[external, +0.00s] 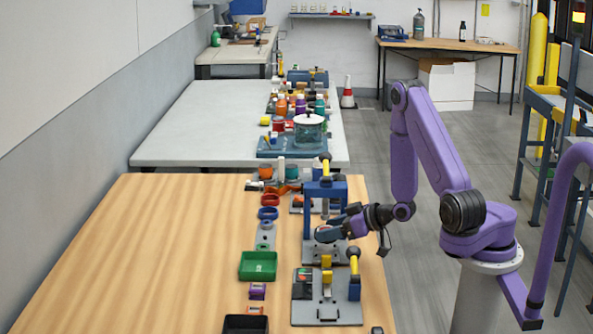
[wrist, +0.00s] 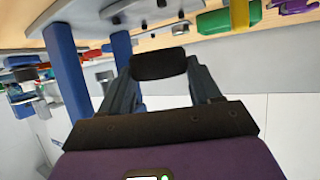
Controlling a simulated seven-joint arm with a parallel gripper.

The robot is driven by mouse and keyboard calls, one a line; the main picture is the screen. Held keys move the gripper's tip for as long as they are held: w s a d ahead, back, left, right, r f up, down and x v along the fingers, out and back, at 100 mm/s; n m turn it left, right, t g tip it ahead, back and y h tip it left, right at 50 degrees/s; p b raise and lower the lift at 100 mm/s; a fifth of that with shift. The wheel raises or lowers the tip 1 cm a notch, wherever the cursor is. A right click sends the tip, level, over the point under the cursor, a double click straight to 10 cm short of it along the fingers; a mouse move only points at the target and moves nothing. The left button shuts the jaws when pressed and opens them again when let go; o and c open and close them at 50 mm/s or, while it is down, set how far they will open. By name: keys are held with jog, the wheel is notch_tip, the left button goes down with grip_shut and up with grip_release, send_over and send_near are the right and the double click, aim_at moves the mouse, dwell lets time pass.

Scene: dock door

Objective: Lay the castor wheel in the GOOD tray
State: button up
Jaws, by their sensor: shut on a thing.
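My gripper (external: 338,230) is beside the blue press-like frame (external: 313,192), above the wooden table. In the wrist view my gripper (wrist: 160,72) is shut on a dark, rounded block-like thing (wrist: 158,62), likely the castor wheel. Its full shape is hidden by the fingers and the view angle. The green tray (external: 258,279), with small pale lettering too small to read, is likely the GOOD tray. It lies on the table left of and nearer than my gripper. Its visible floor looks empty.
A black tray (external: 246,323) stands at the near edge of view. A grey fixture plate (external: 325,312) with a yellow-handled clamp stands right of the green tray. Rings and small parts line the table left of the blue frame. The table's left side is clear.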

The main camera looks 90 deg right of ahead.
jog(key=shift+f, duration=1.6)
jog(key=shift+f, duration=0.15)
jog(key=o, duration=1.1)
jog(key=shift+o, duration=0.4)
jog(key=shift+v, duration=3.8)
